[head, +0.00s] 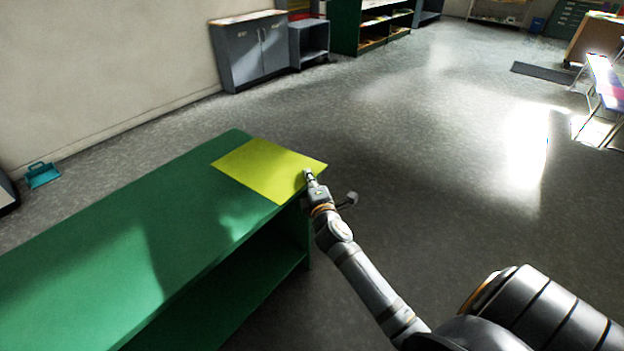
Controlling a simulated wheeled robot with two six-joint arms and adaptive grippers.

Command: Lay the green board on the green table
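A flat yellow-green board (260,170) is at the far right end of the green table (130,225). It appears to lie over the table top; I cannot tell whether it rests fully flat. Its right corner reaches to or slightly past the table's end edge. My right gripper (331,187) is at that right corner. Its two fingers are spread apart, one over the board's corner and the other off to the right, clear of the board. My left gripper is not in view.
The green table has an open shelf space below its top. A teal dustpan-like item (42,175) lies on the floor at left. A grey cabinet (250,50) stands by the wall. A table with folding legs (605,80) is at far right. The middle floor is clear.

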